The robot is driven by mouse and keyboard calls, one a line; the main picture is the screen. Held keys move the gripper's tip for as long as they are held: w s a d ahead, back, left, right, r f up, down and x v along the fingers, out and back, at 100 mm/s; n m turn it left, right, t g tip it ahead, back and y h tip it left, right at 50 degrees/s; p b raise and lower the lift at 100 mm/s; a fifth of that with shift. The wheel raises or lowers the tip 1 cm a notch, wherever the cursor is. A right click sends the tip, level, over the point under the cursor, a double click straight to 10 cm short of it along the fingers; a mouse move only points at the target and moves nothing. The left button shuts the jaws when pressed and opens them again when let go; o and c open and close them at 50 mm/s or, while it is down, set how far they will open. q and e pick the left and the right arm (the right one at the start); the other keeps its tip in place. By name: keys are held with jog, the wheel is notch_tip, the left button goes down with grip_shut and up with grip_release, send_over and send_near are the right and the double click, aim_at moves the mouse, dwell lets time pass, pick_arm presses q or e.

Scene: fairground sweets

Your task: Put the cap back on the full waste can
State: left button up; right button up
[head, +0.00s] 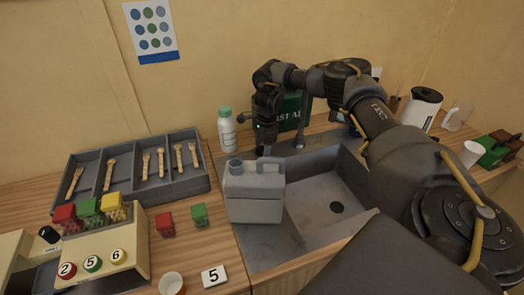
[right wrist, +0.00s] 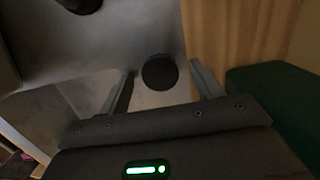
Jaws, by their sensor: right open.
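The grey waste can (head: 254,198) stands upright at the left side of the sink, with its short round neck (head: 235,166) at the top left and a handle beside it. My right gripper (head: 263,150) is behind the can, pointing down near the back rim of the sink. In the right wrist view its two fingers (right wrist: 166,82) are apart. A dark round disc (right wrist: 160,72), which looks like the cap, lies on the pale metal between and beyond the fingertips. The gripper hides it in the head view. My left gripper is not in view.
The sink basin (head: 325,190) is right of the can. A white bottle with a green top (head: 227,130) and a green box (head: 290,112) stand close to my right gripper. A grey tray (head: 130,168) of wooden forks and small coloured blocks (head: 166,224) are at left.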

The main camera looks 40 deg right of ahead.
aim_at(260, 149)
jog(key=c, duration=1)
jog(key=shift+c, duration=0.2)
jog(key=shift+r, duration=0.1)
jog(key=shift+r+b, duration=0.2)
jog(key=shift+b, duration=0.15)
notch_tip(260, 149, up, 2)
jog(key=shift+w+r+b, duration=0.1)
jog(key=shift+r+b, duration=0.1)
jog(key=shift+b, duration=0.6)
jog(key=s+a+r+b, duration=0.1)
jog(key=s+a+r, duration=0.9)
